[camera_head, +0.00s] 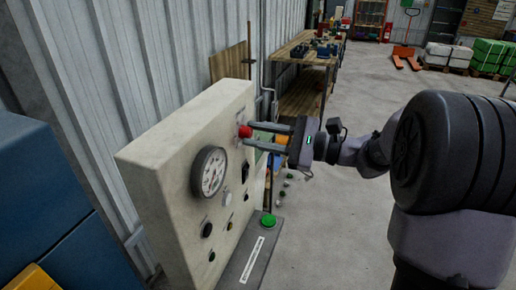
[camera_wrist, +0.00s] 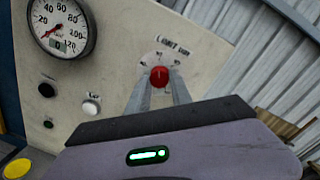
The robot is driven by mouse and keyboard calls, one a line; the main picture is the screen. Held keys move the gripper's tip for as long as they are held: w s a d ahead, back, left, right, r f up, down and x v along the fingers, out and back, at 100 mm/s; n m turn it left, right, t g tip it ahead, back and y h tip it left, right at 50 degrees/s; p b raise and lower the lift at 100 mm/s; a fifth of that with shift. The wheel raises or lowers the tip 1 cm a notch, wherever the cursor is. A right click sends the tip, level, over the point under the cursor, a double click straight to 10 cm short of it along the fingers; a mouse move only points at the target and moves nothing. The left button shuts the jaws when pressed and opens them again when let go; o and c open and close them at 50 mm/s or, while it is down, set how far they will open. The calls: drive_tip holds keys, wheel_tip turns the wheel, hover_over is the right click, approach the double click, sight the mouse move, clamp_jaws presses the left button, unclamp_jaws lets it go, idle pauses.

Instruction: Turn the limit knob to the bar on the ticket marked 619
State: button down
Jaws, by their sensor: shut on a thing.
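The limit knob is a small red knob (camera_head: 244,131) on the upper right of the beige panel (camera_head: 165,155). In the wrist view the knob (camera_wrist: 159,77) sits below lettering that seems to read "LIMIT BAR" (camera_wrist: 173,47), with a pale scale around it. My gripper (camera_head: 252,135) is shut on the knob, its two long fingers on either side of it. The gripper also shows in the wrist view (camera_wrist: 160,86). The fingers hide part of the scale, and the knob's setting is too small to read. No ticket marked 619 can be made out.
A round gauge (camera_head: 209,172) is on the panel left of the knob, with buttons below it. A workbench (camera_head: 305,70) stands behind along the corrugated wall. The floor to the right is mostly clear.

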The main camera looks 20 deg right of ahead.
drive_tip(key=n+b, duration=0.4)
drive_tip(key=b, duration=0.1)
drive_tip(key=shift+f, duration=0.1)
drive_tip(key=shift+n+b, duration=0.45)
drive_tip(key=shift+n, duration=0.25)
drive_tip(key=shift+r, duration=0.2)
drive_tip(key=c, duration=1.1)
unclamp_jaws()
drive_tip(key=shift+c, duration=0.2)
drive_tip(key=shift+d, duration=0.1)
drive_tip(key=p+v, duration=0.3)
drive_tip(key=v, duration=1.4)
drive_tip(key=shift+s+r+p, duration=0.15)
drive_tip(key=shift+r+p, duration=0.05)
drive_tip(key=shift+p, duration=0.1)
